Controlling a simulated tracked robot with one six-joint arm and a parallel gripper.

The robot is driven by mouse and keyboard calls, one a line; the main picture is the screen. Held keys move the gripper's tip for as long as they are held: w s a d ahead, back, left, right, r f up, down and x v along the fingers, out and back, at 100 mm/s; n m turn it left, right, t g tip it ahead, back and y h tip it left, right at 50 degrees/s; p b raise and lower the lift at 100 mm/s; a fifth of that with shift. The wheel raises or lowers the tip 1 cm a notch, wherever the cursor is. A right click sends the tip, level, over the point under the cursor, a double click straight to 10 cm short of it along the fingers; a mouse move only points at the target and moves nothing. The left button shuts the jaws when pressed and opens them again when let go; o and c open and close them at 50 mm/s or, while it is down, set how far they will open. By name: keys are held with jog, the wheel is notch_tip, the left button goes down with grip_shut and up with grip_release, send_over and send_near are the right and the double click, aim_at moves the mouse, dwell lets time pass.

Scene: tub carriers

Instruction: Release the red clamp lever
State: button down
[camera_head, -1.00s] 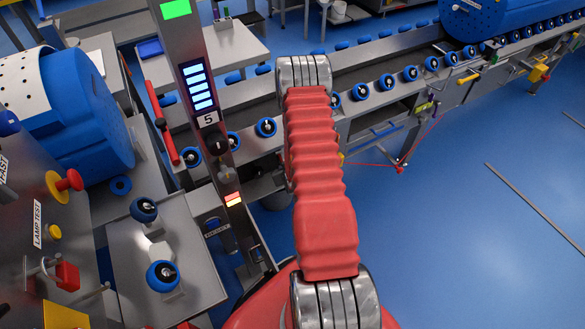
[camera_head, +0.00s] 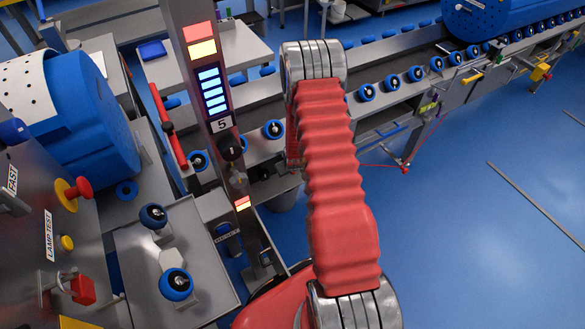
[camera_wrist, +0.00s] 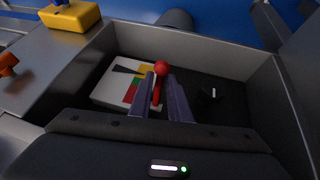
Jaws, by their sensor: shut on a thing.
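In the wrist view, a red lever with a round ball top (camera_wrist: 162,68) stands between the two grey fingers of my gripper (camera_wrist: 164,82). The fingers are closed on its red stem, with the ball showing past the tips. The lever is over the inside of a grey open box (camera_wrist: 215,52); where its foot is fixed cannot be seen. In the head view, my red-sleeved arm hides my gripper and this lever. A small clamp with a red grip (camera_head: 82,289) shows on the panel at lower left, apart from my arm.
A signal post (camera_head: 203,85) stands beside my arm. A conveyor (camera_head: 390,100) runs behind.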

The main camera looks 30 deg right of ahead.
jog(key=shift+s+a+f, duration=0.1)
jog(key=shift+s+f, duration=0.15)
jog(key=shift+s, duration=0.1)
jog(key=c, duration=2)
grip_release()
jog(key=shift+o, duration=0.9)
jog(key=shift+w+r, duration=0.2)
jog(key=shift+r, duration=0.1)
jog(key=v, duration=1.3)
jog(key=shift+s, duration=0.2)
jog(key=shift+r, duration=0.1)
